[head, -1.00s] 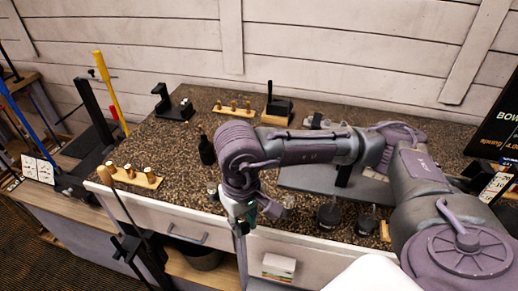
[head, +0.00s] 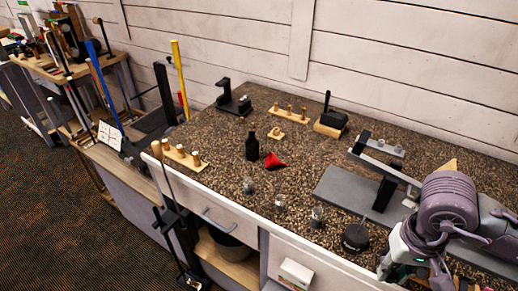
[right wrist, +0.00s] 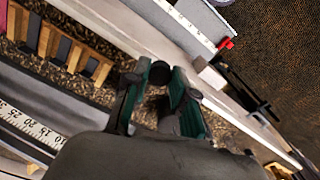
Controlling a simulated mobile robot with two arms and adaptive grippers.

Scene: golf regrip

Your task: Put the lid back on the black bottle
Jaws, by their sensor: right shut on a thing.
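The black bottle (head: 252,147) stands upright on the speckled counter in the head view. Its narrow neck shows, but the opening is too small to make out. My right gripper (head: 438,280) is at the lower right of the head view, well right of the bottle near the counter's front edge, with its fingertips low in the picture. In the right wrist view, my right gripper (right wrist: 158,76) is shut on a small round black thing (right wrist: 158,70), which looks like the lid. My left gripper is not in view.
A red object (head: 274,161) lies just right of the bottle. Small glasses (head: 280,203) and a round black item (head: 355,238) stand along the front edge. Wooden peg blocks (head: 180,156) are at left and back.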

